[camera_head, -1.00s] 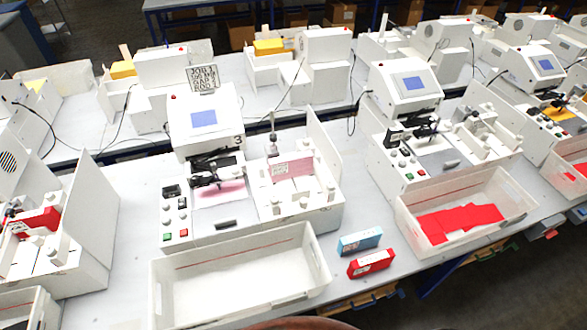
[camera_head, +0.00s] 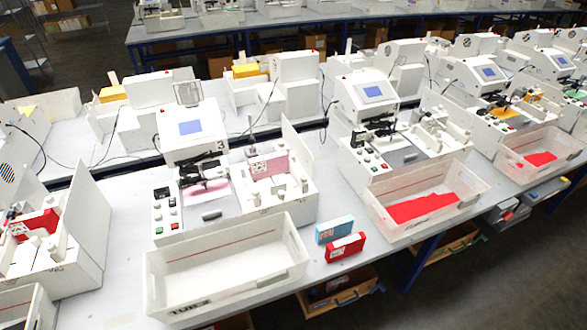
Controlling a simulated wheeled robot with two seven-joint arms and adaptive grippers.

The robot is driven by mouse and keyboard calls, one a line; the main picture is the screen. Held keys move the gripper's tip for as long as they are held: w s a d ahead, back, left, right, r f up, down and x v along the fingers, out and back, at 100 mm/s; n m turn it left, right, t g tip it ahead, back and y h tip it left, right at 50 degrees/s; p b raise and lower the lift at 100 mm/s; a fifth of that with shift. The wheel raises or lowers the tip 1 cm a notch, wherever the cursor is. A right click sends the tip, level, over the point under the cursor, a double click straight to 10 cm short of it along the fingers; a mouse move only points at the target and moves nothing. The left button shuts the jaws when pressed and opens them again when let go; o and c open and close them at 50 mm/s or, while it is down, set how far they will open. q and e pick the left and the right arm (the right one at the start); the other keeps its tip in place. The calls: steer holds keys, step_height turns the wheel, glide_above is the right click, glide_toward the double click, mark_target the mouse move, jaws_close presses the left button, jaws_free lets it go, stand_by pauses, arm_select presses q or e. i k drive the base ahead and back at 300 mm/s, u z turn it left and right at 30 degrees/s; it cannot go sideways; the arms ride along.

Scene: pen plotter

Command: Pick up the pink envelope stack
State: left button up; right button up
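The pink envelope stack (camera_head: 269,164) stands in the white feeder at the right side of the plotter marked 3 (camera_head: 196,150). A white label shows on its front, and feeder walls hide its lower edge. A pink sheet (camera_head: 207,189) lies flat under the dark pen mechanism of the same plotter. Neither of my grippers is in view.
An empty white tub (camera_head: 225,292) stands in front of this plotter. A blue box (camera_head: 334,229) and a red box (camera_head: 345,247) sit right of it. Another tub (camera_head: 470,197) holds red envelopes. The table's front edge and open floor are at lower right.

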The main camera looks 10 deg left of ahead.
mark_target(274, 164)
steer(key=z, duration=0.5)
steer(key=i, duration=0.55)
steer(key=z, duration=0.5)
